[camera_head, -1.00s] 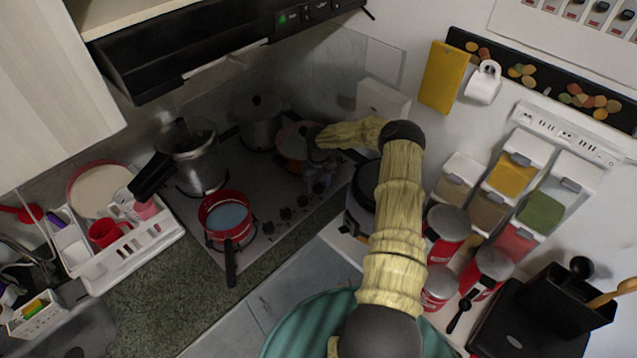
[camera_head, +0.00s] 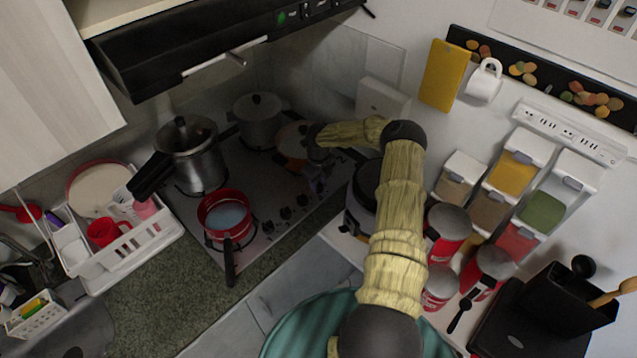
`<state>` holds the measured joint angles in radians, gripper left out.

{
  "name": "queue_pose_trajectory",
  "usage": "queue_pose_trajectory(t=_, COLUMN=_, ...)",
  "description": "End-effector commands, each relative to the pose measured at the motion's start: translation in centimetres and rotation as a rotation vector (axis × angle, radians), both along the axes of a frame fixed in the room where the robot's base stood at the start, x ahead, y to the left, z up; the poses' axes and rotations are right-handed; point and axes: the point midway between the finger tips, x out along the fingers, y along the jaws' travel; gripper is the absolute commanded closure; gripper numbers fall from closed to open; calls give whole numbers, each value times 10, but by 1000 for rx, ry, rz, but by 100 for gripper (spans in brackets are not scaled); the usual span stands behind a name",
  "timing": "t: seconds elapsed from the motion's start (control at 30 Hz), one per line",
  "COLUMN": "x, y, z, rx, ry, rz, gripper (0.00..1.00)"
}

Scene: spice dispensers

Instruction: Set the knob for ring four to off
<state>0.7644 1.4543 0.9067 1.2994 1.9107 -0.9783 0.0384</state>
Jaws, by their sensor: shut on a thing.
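The stove top (camera_head: 225,160) carries a row of dark knobs along its front right part. Several knobs (camera_head: 285,213) show between the red pan and my gripper. My gripper (camera_head: 317,184) points down at the right end of this row, with its fingers closed on a small dark knob that they largely hide. The ring numbers and knob markings are too small to read, so I cannot tell which ring this knob serves or its setting.
A red pan (camera_head: 226,214) sits at the front of the stove, its handle over the counter. A pressure cooker (camera_head: 190,155), a grey pot (camera_head: 258,118) and an orange pan (camera_head: 291,142) stand behind. A dark cooker (camera_head: 360,205) is close right of my gripper.

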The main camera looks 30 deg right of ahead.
Motion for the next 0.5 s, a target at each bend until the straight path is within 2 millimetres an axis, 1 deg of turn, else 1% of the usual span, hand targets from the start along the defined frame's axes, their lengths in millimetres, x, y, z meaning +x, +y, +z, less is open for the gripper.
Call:
queue_pose_trajectory(t=0.3, x=0, y=-1, z=0, rx=-2, ry=-1, rz=14, gripper=88)
queue_pose_trajectory(t=0.33, x=0, y=-1, z=0, rx=-2, ry=-1, rz=14, gripper=61)
queue_pose_trajectory(t=0.4, x=0, y=-1, z=0, rx=-2, ry=-1, rz=13, gripper=48)
queue_pose_trajectory(t=0.43, x=0, y=-1, z=0, rx=-2, ry=-1, rz=13, gripper=45)
queue_pose_trajectory(t=0.5, x=0, y=1, z=0, rx=-1, ry=0, rz=14, gripper=45)
